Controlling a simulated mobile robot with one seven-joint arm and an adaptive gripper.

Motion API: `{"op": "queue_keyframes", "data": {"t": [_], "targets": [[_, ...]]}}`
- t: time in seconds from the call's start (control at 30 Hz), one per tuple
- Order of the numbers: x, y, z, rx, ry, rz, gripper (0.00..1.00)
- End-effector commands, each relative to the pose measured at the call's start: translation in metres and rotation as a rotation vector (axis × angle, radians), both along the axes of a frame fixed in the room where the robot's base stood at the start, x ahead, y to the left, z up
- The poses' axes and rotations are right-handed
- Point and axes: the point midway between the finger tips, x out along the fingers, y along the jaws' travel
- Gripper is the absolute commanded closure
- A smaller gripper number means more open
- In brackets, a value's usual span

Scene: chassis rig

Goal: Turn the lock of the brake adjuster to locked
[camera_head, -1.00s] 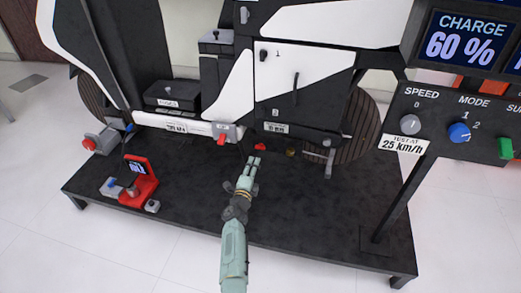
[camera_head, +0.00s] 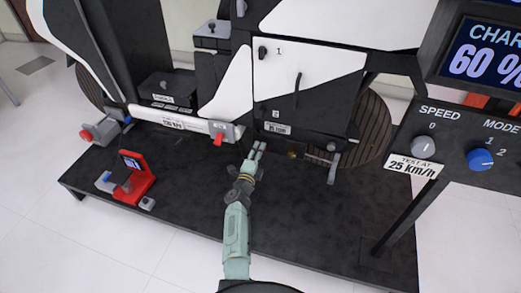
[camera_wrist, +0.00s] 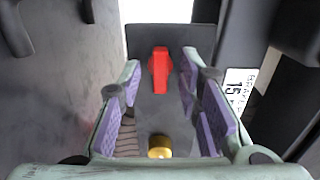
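In the wrist view a red lever (camera_wrist: 160,70), which looks like the lock, stands on a dark grey plate (camera_wrist: 140,38). Its long side runs up and down in that picture. A brass knob (camera_wrist: 159,148) lies below it and also shows in the head view (camera_head: 292,154). My gripper (camera_head: 257,147) reaches in under the machine's dark body. In the wrist view its purple-padded fingers (camera_wrist: 158,85) are apart, with the red lever between them near the tips. I cannot tell whether they touch it. In the head view the lever is hidden by my gripper.
A white label (camera_wrist: 240,88) lies right of the fingers. Left of my gripper is another red lever (camera_head: 218,139) on a grey block. A grey lever (camera_head: 333,160) hangs to the right. A red stand (camera_head: 137,180) sits on the black platform (camera_head: 190,205), whose middle is mostly clear.

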Motion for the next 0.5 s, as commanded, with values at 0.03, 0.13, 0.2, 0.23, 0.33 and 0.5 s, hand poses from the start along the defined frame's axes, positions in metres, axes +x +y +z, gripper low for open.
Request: {"op": "queue_keyframes", "data": {"t": [0.03, 0.13, 0.2, 0.23, 0.33, 0.5], "targets": [[0.0, 0.0001, -0.0001, 0.0, 0.0, 0.0, 0.68], [0.0, 0.0001, 0.0, 0.0, 0.0, 0.0, 0.69], [0.0, 0.0, 0.0, 0.0, 0.0, 0.0, 0.74], [0.0, 0.0, 0.0, 0.0, 0.0, 0.0, 0.76], [0.0, 0.0, 0.0001, 0.0, 0.0, 0.0, 0.82], [0.0, 0.0, 0.0001, 0.0, 0.0, 0.0, 0.94]]}}
